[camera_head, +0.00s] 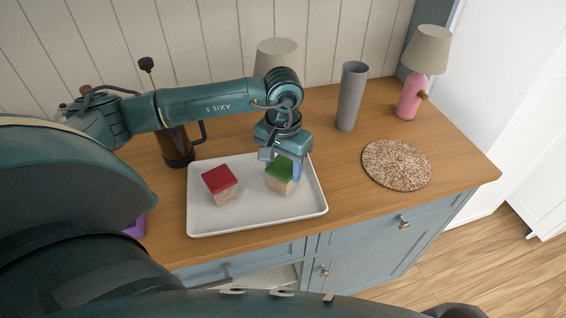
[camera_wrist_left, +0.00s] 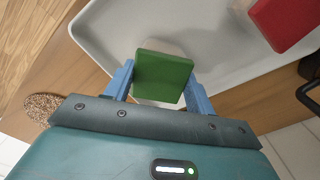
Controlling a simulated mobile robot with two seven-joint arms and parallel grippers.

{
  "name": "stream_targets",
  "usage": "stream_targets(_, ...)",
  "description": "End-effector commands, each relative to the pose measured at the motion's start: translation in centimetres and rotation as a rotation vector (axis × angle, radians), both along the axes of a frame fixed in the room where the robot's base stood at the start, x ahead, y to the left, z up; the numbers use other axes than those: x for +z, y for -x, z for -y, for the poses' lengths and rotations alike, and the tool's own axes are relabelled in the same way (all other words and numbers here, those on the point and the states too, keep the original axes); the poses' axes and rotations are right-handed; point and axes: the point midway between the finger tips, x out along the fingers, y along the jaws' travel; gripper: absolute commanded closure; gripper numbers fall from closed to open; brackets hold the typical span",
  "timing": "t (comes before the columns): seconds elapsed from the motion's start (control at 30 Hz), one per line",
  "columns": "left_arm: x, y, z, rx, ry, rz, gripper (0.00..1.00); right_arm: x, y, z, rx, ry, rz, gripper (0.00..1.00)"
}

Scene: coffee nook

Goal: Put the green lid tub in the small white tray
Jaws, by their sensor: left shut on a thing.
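The green lid tub (camera_head: 280,174) has a green top over a pale speckled body. It is over the right part of the small white tray (camera_head: 250,221); I cannot tell whether it touches the tray floor. My left gripper (camera_head: 285,158) reaches down from above and is shut on the tub. In the left wrist view the tub's green lid (camera_wrist_left: 163,76) sits between the two blue fingers (camera_wrist_left: 160,88), and the tray (camera_wrist_left: 110,22) lies beneath. My right gripper is not in view.
A red lid tub (camera_head: 220,184) stands in the left part of the tray. A dark coffee press (camera_head: 178,148) is behind it. A grey vase (camera_head: 351,97), a pink lamp (camera_head: 411,98) and a round woven mat (camera_head: 397,165) are to the right. The counter's front right is bare.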

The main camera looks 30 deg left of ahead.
Motion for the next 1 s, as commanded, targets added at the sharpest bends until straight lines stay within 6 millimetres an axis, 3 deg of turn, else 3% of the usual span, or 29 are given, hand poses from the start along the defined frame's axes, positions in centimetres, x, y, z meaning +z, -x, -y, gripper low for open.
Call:
stream_targets(0.07, -0.5, 0.0, 0.0, 0.000, 0.000, 0.001, 0.69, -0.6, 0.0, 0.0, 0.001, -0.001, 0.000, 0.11)
stream_targets(0.1, -0.3, 0.0, 0.0, 0.000, 0.000, 0.000, 0.44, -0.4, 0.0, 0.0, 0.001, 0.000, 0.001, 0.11)
stream_targets(0.33, -0.2, 0.0, 0.0, 0.001, 0.000, 0.000, 0.25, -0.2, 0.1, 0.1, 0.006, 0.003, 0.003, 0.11)
stream_targets(0.73, 0.6, -0.1, 0.0, 0.001, 0.001, 0.003, 0.24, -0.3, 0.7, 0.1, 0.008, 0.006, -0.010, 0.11)
stream_targets(1.0, 6.1, -0.2, 0.0, 0.000, 0.002, 0.008, 0.24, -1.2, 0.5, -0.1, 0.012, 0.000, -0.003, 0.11)
